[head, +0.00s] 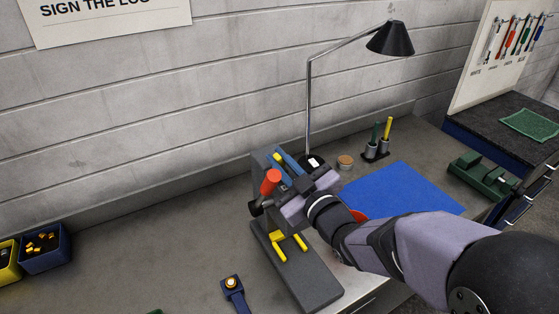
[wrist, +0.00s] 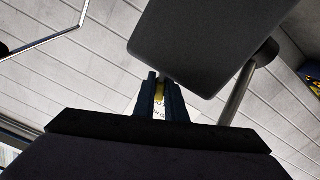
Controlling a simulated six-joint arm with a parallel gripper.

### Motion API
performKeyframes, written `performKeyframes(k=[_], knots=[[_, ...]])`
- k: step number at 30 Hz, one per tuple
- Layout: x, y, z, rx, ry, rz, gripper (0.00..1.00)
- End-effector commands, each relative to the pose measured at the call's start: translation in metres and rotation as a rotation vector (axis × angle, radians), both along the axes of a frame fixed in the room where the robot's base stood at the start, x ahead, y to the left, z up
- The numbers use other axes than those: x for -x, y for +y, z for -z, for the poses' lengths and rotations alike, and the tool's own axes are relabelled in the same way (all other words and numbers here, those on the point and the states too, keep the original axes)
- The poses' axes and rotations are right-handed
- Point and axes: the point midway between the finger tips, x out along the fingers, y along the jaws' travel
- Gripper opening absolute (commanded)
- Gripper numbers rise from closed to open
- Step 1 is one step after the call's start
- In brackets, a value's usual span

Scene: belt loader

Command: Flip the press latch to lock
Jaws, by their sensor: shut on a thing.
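The grey press stands on the bench, with a long flat base (head: 316,283) and an upright head that also shows large and dark in the wrist view (wrist: 205,40). A red knob (head: 270,182) sits on the near side of its head. My gripper (head: 283,162) is at the top of the press. In the wrist view, the blue fingers of my gripper (wrist: 161,88) are shut on a small yellow piece, which looks like the press latch (wrist: 160,90). My gripper and wrist hide part of the press head, and the latch's pivot is not clear.
Yellow guides (head: 279,246) sit on the press base. A desk lamp (head: 390,40) stands behind the press. A blue mat (head: 405,188) and a pen holder (head: 375,153) are to the right. Blue and yellow bins (head: 43,262) are far left. The bench left of the press is mostly clear.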

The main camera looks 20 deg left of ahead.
Motion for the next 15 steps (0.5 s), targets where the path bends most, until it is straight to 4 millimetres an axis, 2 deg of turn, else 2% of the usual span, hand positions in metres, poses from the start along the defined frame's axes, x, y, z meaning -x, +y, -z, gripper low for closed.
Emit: performKeyframes(k=[15], knots=[[-0.0082,-0.0083,-0.0022,-0.223,0.222,0.001,0.0]])
